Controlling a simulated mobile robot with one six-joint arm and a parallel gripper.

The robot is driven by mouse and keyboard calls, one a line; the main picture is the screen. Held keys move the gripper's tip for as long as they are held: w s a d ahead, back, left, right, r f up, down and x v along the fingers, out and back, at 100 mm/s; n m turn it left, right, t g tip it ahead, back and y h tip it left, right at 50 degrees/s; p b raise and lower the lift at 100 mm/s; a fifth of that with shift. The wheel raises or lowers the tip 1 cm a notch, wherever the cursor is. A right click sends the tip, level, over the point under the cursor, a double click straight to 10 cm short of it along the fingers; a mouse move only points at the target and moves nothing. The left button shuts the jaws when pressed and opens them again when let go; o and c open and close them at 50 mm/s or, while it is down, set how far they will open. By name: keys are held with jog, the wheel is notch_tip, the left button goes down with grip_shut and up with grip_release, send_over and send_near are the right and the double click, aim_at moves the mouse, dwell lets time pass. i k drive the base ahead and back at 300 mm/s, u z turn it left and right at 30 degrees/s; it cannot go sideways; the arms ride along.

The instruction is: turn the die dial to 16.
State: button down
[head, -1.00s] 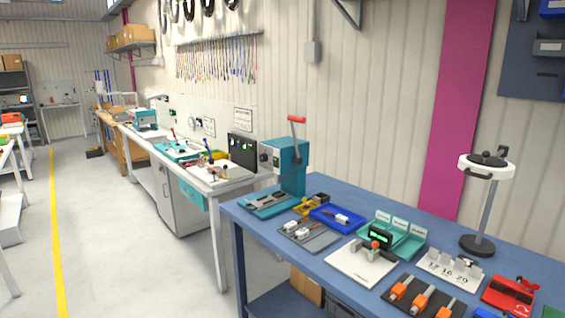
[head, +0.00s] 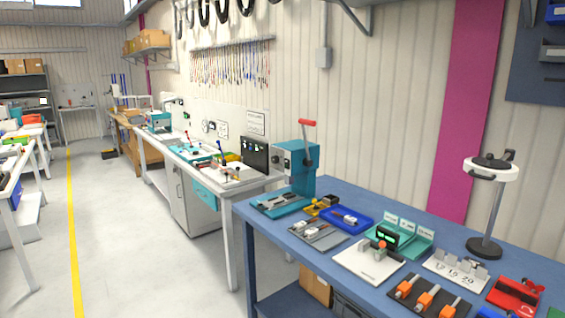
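A teal crimping press (head: 301,172) with a red-tipped lever (head: 307,123) stands at the far left end of the blue workbench. A small light plate with a dark spot shows on its left face; I cannot tell whether this is the die dial, and no setting can be read. A white stand (head: 457,272) with grey upright pieces and the printed numbers 12, 16 and 20 is toward the right of the bench. My gripper is not in view.
The blue workbench (head: 345,262) also holds a blue tray (head: 366,224), a white board (head: 350,262), a black mat with orange tools (head: 405,300), a red tool (head: 515,295) and a round-topped stand (head: 486,205). A white bench (head: 232,205) is farther left. Floor left of it is clear.

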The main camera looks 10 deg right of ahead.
aim_at(274, 159)
jog(key=u, duration=0.05)
jog(key=i, duration=0.9)
jog(key=z, duration=0.05)
